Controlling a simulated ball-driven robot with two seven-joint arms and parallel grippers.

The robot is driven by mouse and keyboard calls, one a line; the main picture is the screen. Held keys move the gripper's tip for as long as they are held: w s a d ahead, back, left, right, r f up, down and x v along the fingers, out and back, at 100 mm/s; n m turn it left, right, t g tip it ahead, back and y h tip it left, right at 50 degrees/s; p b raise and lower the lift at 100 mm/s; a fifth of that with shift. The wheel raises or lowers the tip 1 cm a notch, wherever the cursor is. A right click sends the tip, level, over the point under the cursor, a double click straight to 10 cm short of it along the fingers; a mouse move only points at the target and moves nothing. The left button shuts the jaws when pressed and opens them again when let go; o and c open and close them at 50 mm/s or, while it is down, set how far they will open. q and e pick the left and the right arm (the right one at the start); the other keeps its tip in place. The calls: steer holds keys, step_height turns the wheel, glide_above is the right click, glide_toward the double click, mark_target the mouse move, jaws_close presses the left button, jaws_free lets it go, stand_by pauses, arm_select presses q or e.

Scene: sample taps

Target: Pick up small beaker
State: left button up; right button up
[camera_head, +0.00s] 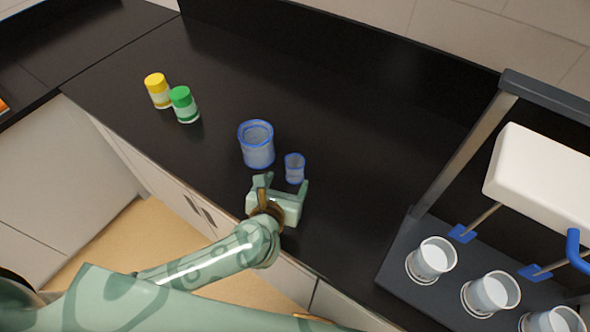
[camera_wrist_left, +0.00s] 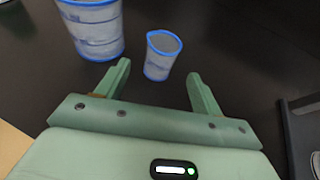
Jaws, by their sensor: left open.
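The small beaker (camera_head: 295,168) is clear with a blue rim and stands upright on the black counter, just right of the larger blue-rimmed beaker (camera_head: 256,145). My left gripper (camera_head: 283,182) is open and empty on the near side of the beakers. In the left wrist view the small beaker (camera_wrist_left: 162,56) is ahead of the gap between the two fingers (camera_wrist_left: 158,78), somewhat closer to the left finger. The large beaker (camera_wrist_left: 92,27) stands beyond and to the left of the left finger. My right gripper is not in view.
A yellow-capped jar (camera_head: 158,91) and a green-capped jar (camera_head: 184,105) stand at the left on the counter (camera_head: 340,110). A dark-framed tap rack (camera_head: 455,160) with several cups, including one cup (camera_head: 432,260), is at the right. The counter behind the beakers is clear.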

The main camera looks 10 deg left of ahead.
mark_target(297, 163)
arm_select(q)
steer(key=b+x, duration=0.1)
steer(key=x, duration=0.9)
steer(key=shift+w+d, duration=0.1)
steer(key=shift+r, duration=0.15)
steer(key=c, duration=1)
